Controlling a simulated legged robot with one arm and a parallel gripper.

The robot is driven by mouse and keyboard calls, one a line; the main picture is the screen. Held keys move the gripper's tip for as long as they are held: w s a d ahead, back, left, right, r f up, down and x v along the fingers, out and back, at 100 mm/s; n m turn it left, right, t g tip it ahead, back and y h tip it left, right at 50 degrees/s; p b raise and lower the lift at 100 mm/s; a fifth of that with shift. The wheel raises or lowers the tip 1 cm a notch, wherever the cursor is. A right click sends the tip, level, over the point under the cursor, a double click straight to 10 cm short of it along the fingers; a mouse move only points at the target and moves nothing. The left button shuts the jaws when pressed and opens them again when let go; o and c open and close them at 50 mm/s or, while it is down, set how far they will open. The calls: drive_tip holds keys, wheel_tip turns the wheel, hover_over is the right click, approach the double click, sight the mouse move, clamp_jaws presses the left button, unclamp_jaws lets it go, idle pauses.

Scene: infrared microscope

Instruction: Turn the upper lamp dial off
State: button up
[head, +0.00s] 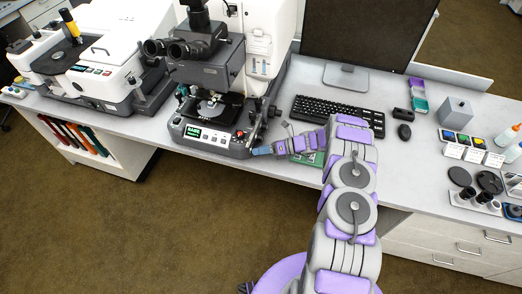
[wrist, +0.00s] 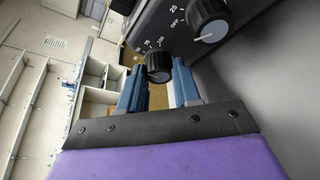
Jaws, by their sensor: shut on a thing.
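The microscope (head: 212,75) stands at the back of the bench, with a dark base and a lit front panel. In the wrist view, a black ribbed dial (wrist: 158,66) sits between the blue fingertips of my gripper (wrist: 160,84), which is shut on it. Marks 75 and 100 show beside this dial; its pointer is not clear. A second black dial (wrist: 208,18) with a white pointer line is to the right, near marks OFF and 25, clear of the fingers. In the head view, my gripper (head: 262,150) is at the base's right front corner, and the held dial is hard to make out.
A green board (head: 308,158) lies under my arm. A keyboard (head: 337,113), a monitor (head: 365,35) and a mouse (head: 404,131) are to the right. A large white instrument (head: 105,65) stands left. The bench front edge runs below my gripper.

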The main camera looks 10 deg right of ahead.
drive_tip(key=c, duration=0.3)
drive_tip(key=shift+s+n+t+h+p, duration=0.1)
drive_tip(key=shift+n+t+h+p, duration=0.35)
drive_tip(key=shift+n, duration=0.65)
drive_tip(key=shift+n+t+h+b, duration=0.3)
drive_tip(key=shift+n+t+h, duration=0.05)
drive_tip(key=shift+n, duration=0.35)
drive_tip(key=n+t+h+b, duration=0.1)
drive_tip(key=n+b, duration=0.1)
drive_tip(key=shift+s+a+f+b, duration=0.1)
drive_tip(key=shift+f+b, duration=0.05)
drive_tip(key=shift+b, duration=0.25)
drive_tip(key=n+t+b, duration=0.1)
drive_tip(key=n+b, duration=0.1)
drive_tip(key=b, duration=0.1)
drive_tip(key=shift+s+n+t+h, duration=0.15)
drive_tip(key=shift+n+t+h, duration=0.15)
drive_tip(key=shift+t+h, duration=0.1)
